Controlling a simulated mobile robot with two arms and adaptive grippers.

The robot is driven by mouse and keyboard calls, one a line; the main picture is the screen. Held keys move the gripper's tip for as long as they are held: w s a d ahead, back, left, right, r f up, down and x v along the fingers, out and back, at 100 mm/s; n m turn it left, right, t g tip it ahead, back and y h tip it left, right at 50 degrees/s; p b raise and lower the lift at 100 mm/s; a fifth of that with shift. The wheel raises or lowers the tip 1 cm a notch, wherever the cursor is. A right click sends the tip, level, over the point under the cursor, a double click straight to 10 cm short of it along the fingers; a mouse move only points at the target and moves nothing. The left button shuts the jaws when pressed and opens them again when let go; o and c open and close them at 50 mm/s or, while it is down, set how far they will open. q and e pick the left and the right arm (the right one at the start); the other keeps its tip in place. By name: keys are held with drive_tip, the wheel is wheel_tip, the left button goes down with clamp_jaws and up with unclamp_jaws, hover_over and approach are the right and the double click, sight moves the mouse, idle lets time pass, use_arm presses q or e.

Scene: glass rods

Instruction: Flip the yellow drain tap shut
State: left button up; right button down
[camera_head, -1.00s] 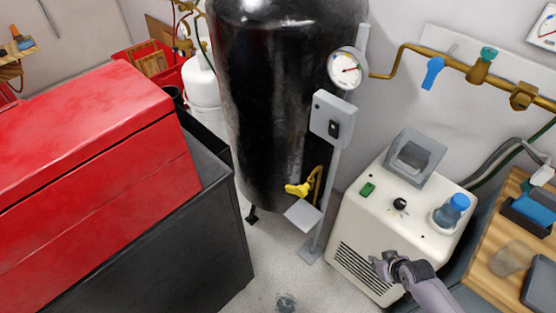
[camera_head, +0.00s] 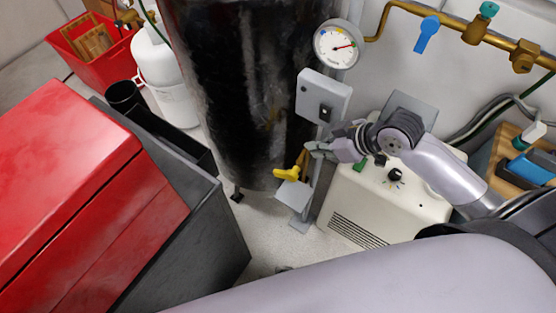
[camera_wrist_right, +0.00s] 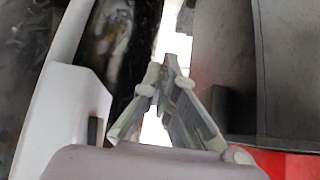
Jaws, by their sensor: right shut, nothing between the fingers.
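The yellow drain tap (camera_head: 288,174) sits low on the front of the black tank (camera_head: 235,95), above a small grey plate (camera_head: 294,195). My right gripper (camera_head: 312,149) is shut and empty, just above and to the right of the tap, in front of the grey post. From the head view I cannot tell whether it touches the tap or the post. In the right wrist view the fingertips (camera_wrist_right: 170,62) meet with nothing between them, and the yellow tap does not show there. My left gripper is not in view.
A grey switch box (camera_head: 323,97) and a round gauge (camera_head: 337,44) are on the post above the gripper. A cream machine (camera_head: 400,200) stands to the right. A dark grey cabinet (camera_head: 205,240) with a red top stands to the left. Bare floor lies between.

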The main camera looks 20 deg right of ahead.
hover_over(277, 170)
drive_tip(key=w, duration=0.1)
wheel_tip(277, 170, down, 15)
drive_tip(key=shift+s+f, duration=0.2)
drive_tip(key=shift+f, duration=0.4)
drive_tip(key=shift+s+f, duration=0.2)
drive_tip(key=shift+f, duration=0.35)
drive_tip(key=shift+s+d+f, duration=0.35)
drive_tip(key=shift+d+f, duration=0.05)
drive_tip(key=shift+f, duration=0.2)
drive_tip(key=shift+p, duration=0.3)
drive_tip(key=shift+g, duration=0.3)
